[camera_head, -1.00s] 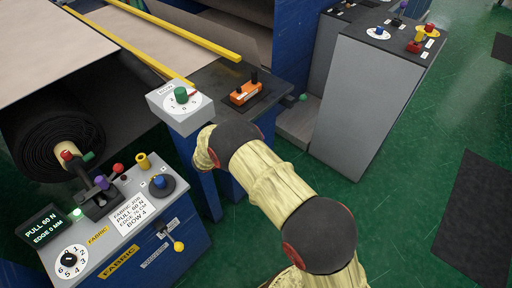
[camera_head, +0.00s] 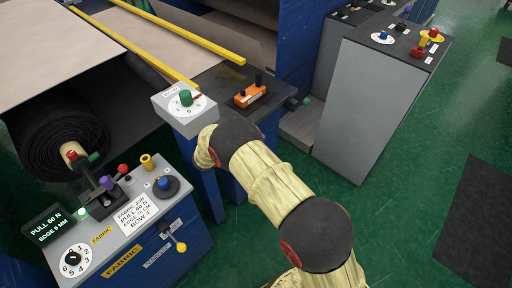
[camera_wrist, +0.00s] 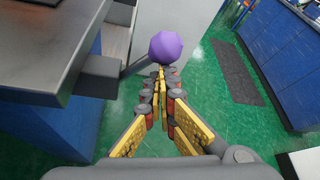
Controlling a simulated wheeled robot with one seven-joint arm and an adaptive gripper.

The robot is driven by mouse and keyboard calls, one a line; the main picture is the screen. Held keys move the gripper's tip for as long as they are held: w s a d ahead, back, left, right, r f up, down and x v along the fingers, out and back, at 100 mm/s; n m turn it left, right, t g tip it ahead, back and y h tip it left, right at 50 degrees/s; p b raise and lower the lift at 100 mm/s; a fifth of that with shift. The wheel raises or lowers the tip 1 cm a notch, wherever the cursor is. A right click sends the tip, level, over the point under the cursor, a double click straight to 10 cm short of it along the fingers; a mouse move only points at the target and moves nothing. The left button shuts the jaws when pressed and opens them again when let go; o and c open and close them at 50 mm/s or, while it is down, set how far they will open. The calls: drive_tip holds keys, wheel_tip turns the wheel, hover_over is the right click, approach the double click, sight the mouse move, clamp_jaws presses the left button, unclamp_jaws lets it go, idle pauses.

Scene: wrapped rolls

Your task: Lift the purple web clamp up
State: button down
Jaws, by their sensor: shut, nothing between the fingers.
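A purple faceted knob (camera_wrist: 166,47) on a thin grey rod shows in the wrist view. The rod comes from a grey bracket (camera_wrist: 97,75) at the side of a grey-topped table. My gripper (camera_wrist: 161,72) is shut and empty, its fingertips right at the near, lower edge of the knob in the picture. I cannot tell whether they touch it. Another purple knob (camera_head: 106,182) tops a lever on the fabric console at the left.
The fabric console (camera_head: 100,252) has several knobs and levers. A grey dial box (camera_head: 183,107) and an orange device (camera_head: 250,95) are by the grey-topped table. A grey cabinet (camera_head: 372,110) stands to the right. Green floor (camera_head: 410,200) is open at the right.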

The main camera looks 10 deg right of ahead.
wheel_tip(320, 180, down, 4)
drive_tip(key=s+b, duration=0.2)
drive_tip(key=p+v, duration=0.2)
drive_tip(key=v, duration=0.7)
drive_tip(key=shift+w+a+r, duration=0.2)
drive_tip(key=shift+r, duration=0.15)
